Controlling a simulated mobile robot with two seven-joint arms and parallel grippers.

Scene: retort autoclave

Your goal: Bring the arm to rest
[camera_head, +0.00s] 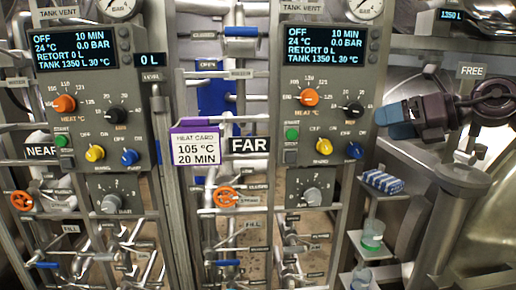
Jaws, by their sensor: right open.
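My right gripper (396,120) comes in from the right, dark with blue fingertips. It is in front of the metal wall, to the right of the far control panel (340,100), and holds nothing that I can see. The gap between its fingers is hard to make out from this angle. My left gripper is not in view.
A near control panel (88,97) stands at the left. A heat card (195,146) reads 105 °C, 20 MIN. A blue and white box (383,181) and small containers (372,236) sit on shelves below my right gripper.

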